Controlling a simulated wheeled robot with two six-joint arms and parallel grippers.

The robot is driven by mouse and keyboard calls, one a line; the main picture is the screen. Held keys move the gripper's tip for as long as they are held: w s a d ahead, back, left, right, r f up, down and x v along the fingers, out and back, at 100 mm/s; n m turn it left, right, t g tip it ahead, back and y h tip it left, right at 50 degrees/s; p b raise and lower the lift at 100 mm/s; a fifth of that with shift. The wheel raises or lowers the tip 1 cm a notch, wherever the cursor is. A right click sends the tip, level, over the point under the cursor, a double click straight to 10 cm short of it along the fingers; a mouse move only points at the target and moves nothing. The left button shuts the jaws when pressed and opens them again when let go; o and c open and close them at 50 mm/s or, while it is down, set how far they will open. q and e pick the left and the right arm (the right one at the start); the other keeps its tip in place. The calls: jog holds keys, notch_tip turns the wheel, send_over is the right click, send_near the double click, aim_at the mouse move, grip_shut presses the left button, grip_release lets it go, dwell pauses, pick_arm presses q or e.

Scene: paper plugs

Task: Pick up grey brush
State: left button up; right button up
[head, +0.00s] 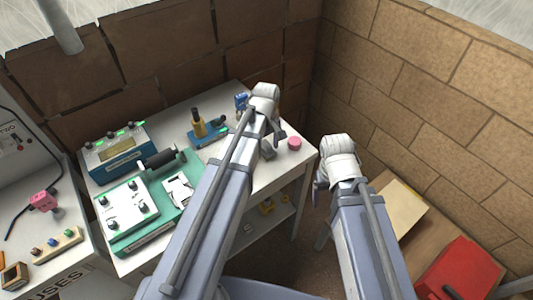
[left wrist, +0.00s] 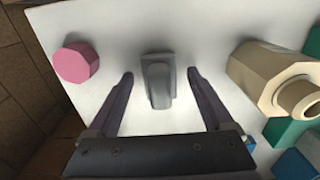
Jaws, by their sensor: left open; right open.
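The grey brush, a small grey upright-looking block (left wrist: 158,82), stands on the white table top in the left wrist view. It lies between the two open fingers of my left gripper (left wrist: 160,90), with a gap on each side. In the head view my left gripper (head: 274,143) is over the right end of the white table, and I cannot make out the brush there behind the gripper. My right gripper (head: 321,186) is open and empty, off the table's right edge.
A pink cylinder (head: 294,143) is close beside my left gripper; it also shows in the left wrist view (left wrist: 76,62). A beige nozzled thing (left wrist: 275,75) is on the other side. Green and blue devices (head: 118,150) fill the table's left. A red box (head: 460,270) stands lower right.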

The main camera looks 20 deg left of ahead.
pick_arm(q)
grip_shut()
dwell(0.6)
